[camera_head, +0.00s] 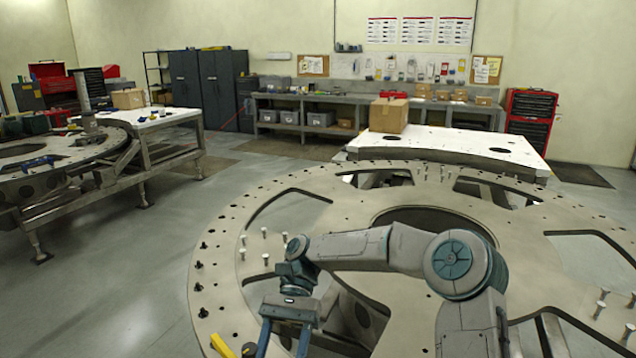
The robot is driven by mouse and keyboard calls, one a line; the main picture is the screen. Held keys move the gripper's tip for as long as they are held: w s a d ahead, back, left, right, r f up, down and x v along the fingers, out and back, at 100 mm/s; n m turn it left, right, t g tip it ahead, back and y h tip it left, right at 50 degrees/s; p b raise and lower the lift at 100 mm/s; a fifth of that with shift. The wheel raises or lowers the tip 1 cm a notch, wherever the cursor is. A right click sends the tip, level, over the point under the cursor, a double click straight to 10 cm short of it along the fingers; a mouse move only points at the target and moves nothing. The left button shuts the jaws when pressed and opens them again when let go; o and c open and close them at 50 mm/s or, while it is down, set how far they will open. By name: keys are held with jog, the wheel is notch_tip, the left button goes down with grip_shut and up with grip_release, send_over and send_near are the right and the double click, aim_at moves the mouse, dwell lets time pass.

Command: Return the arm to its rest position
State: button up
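My arm reaches from the lower right across the large round turret plate (233,215) to the left. My gripper (283,347) hangs at its end, pointing down over the near left part of the plate. Its two blue fingers are spread apart, with nothing visible between them. The fingertips run to the bottom edge of the picture, so their very ends are hard to see. A yellow tool (221,345) lies on the plate just left of the gripper, apart from it as far as I can tell.
Several bolts stand upright on the plate left of my arm, and more bolts (601,304) at the right. A cardboard box (388,115) sits on a white table (470,142) behind. A second round plate (60,150) is at left. Grey floor between is clear.

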jog(key=s+d+r+n+t+h, duration=0.1)
jog(key=s+d+t, duration=0.3)
jog(key=d, duration=0.3)
jog(key=s+d+r+n+t, duration=0.1)
jog(key=s+d+r+t, duration=0.1)
jog(key=s+d+t, duration=0.2)
jog(key=s+d+r+n+t+h, duration=0.1)
jog(key=s+d+t, duration=0.3)
jog(key=d+t, duration=0.4)
jog(key=d+r, duration=0.1)
jog(key=d, duration=0.1)
jog(key=shift+d+h+b, duration=0.3)
jog(key=shift+d+b, duration=0.05)
jog(key=shift+d, duration=0.05)
